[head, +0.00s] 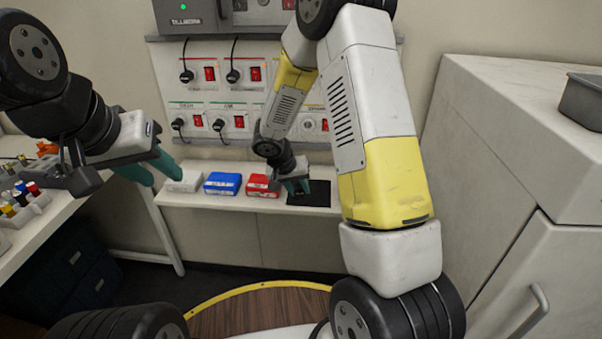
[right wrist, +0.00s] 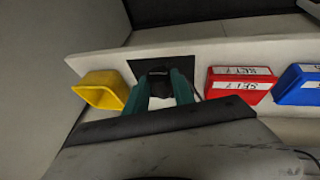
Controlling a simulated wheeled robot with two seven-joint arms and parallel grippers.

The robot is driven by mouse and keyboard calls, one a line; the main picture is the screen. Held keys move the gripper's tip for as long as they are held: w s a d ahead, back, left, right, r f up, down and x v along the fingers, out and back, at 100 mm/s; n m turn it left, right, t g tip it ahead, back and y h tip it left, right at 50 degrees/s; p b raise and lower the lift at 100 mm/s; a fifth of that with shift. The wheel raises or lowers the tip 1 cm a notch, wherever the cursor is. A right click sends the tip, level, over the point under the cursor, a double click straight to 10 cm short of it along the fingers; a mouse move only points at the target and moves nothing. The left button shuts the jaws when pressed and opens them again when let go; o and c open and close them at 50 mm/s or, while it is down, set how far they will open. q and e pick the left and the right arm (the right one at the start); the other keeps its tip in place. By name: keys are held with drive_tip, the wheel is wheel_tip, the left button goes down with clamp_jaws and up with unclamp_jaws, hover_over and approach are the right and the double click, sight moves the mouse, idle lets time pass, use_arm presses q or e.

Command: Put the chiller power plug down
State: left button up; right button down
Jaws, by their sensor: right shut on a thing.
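My right gripper (head: 297,187) is at the shelf below the socket panel, over the left part of a black mat (head: 319,194). In the right wrist view, its green fingers (right wrist: 165,88) are shut on a small dark thing at their tips, which I take to be the chiller power plug (right wrist: 158,72). The plug lies against the black mat (right wrist: 188,62) in that picture; I cannot tell whether it touches it. In the head view the plug is too small to make out. My left gripper (head: 150,170) is at the left, empty, its teal fingers apart.
A white bin (head: 184,182), a blue bin (head: 222,184) and a red bin (head: 260,186) stand left of the mat. A yellow bin (right wrist: 100,90) shows on its other side in the wrist view. Black plugs and red switches line the wall panel (head: 200,101) above.

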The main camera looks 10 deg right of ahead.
drive_tip(key=w+d, duration=0.1)
drive_tip(key=w, duration=0.1)
drive_tip(key=w+d, duration=0.2)
drive_tip(key=w, duration=0.1)
drive_tip(key=w+d, duration=0.1)
drive_tip(key=w, duration=0.1)
drive_tip(key=shift+w+d+f, duration=0.2)
drive_tip(key=shift+d+f, duration=0.15)
drive_tip(key=shift+f, duration=0.05)
drive_tip(key=shift+w+f, duration=0.1)
drive_tip(key=shift+f, duration=1.65)
drive_tip(key=shift+f, duration=0.1)
drive_tip(key=shift+f, duration=0.45)
drive_tip(key=c, duration=1.1)
unclamp_jaws()
drive_tip(key=shift+o, duration=0.2)
